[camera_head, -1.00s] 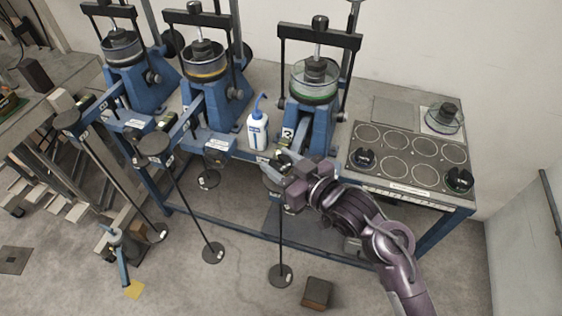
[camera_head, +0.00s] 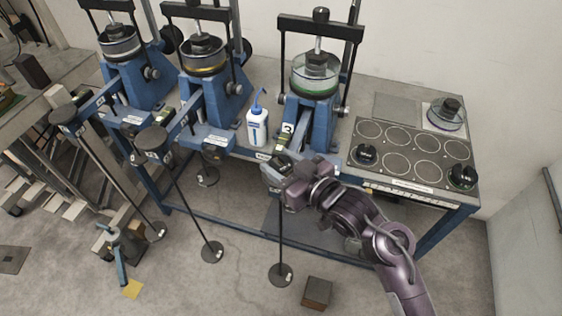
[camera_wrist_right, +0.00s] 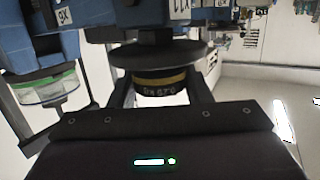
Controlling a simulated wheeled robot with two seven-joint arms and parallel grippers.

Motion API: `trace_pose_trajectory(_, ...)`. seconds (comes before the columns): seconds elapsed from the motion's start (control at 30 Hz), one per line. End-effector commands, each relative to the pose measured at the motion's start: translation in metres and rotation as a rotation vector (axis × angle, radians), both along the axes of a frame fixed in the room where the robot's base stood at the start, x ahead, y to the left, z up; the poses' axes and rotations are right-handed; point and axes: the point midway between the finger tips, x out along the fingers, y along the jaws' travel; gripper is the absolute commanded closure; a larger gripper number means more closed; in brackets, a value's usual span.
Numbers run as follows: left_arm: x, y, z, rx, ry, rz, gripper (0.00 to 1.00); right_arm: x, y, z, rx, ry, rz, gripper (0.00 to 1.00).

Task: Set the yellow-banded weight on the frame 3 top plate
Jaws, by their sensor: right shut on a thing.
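The yellow-banded weight (camera_wrist_right: 160,84) is black with a yellow band and white lettering. It sits between the fingers of my right gripper (camera_wrist_right: 160,92), which is shut on it. The round dark top plate of frame 3 (camera_wrist_right: 158,53) lies directly against or very close to the weight in the right wrist view; I cannot tell if they touch. In the head view my right gripper (camera_head: 277,173) is at the front end of the lever of frame 3 (camera_head: 318,118) and hides most of the plate and weight. My left gripper is not in view.
A wash bottle (camera_head: 257,127) stands left of frame 3. At right is a black tray (camera_head: 412,143) with ring marks, a black weight (camera_head: 365,154) and a green-banded weight (camera_head: 463,177). Frame 2 (camera_head: 213,95) stands further left. A brown block (camera_head: 317,293) lies on the floor.

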Motion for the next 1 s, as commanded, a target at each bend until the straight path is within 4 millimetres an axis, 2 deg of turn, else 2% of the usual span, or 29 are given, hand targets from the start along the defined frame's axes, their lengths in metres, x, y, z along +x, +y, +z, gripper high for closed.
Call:
trace_pose_trajectory(0.23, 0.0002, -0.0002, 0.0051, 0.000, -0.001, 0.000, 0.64, -0.0004, -0.0002, 0.0013, 0.000, -0.001, 0.000, 0.78)
trace_pose_trajectory(1.0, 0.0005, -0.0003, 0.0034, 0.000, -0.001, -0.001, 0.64, -0.0004, -0.0001, -0.0047, 0.001, -0.002, 0.000, 0.78)
